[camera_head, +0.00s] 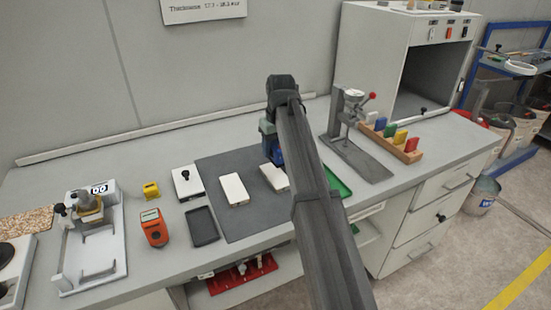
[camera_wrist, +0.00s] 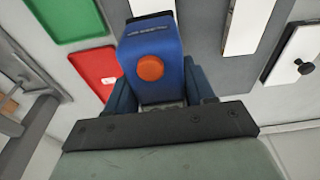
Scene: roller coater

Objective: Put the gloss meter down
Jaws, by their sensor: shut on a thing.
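The gloss meter is a blue block with an orange round button and a small label, seen large in the wrist view (camera_wrist: 150,45). My gripper (camera_wrist: 160,95) is shut on it, with a finger on each side of the block. In the head view a small blue part of the gloss meter (camera_head: 278,153) shows beside my arm, near the far right part of the dark grey mat (camera_head: 240,222). My arm hides most of it there. I cannot tell whether its underside touches the surface.
Two white panels (camera_head: 233,190) (camera_head: 273,177) lie on the mat. A green tray (camera_head: 337,182) is right of my arm. A stand (camera_head: 353,140) and a wooden rack of coloured blocks (camera_head: 392,138) are further right. A white plate with a black knob (camera_head: 187,183) is left.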

